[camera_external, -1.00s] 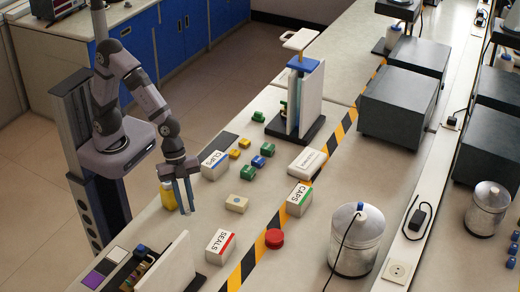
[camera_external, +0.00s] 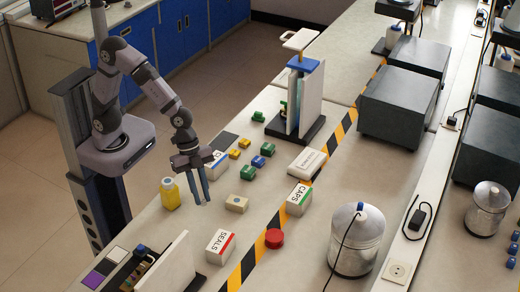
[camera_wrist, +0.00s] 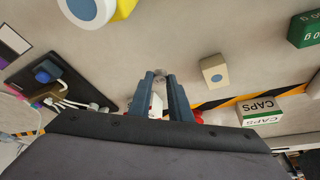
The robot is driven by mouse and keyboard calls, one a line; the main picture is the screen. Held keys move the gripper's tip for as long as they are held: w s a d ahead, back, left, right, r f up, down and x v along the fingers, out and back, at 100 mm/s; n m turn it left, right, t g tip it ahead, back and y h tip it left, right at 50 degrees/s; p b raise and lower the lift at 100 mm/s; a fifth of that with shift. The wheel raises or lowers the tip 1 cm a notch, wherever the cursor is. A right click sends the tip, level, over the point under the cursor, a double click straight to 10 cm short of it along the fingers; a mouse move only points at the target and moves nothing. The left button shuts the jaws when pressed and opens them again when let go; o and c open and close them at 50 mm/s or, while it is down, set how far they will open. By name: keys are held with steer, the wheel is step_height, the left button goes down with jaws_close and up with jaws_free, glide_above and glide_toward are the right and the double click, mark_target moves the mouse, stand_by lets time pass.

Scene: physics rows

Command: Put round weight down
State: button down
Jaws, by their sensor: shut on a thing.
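My gripper (camera_external: 203,198) points down over the bench, between the yellow bottle and a beige block. In the wrist view its two dark fingers (camera_wrist: 160,76) are close together, shut on a small greyish thing at their tips. This looks like the round weight (camera_wrist: 160,73), but most of it is hidden by the fingers. I cannot make the weight out in the external view. I cannot tell how far the fingertips are from the bench top.
The yellow bottle (camera_external: 170,194) stands left of my gripper, the beige block (camera_external: 237,204) right. White boxes marked SEALS (camera_external: 220,246) and CAPS (camera_external: 299,199), a red round button (camera_external: 274,239) and several green, yellow and blue blocks surround. Bare bench lies in front of my gripper.

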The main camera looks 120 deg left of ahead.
glide_toward(223, 227)
steer(key=r, duration=0.1)
steer(key=r+m, duration=0.1)
steer(key=w+r+m, duration=0.1)
steer(key=w+d+r+h, duration=0.1)
steer(key=shift+w+r+m+g, duration=0.1)
steer(key=shift+r+m+g, duration=0.2)
steer(key=shift+r+m, duration=0.1)
steer(key=shift+f, duration=0.1)
steer(key=shift+f+p, duration=0.55)
steer(key=shift+f, duration=4.35)
steer(key=shift+f, duration=0.2)
steer(key=c, duration=1.6)
jaws_free()
steer(key=shift+c, duration=0.2)
steer(key=shift+r, duration=0.15)
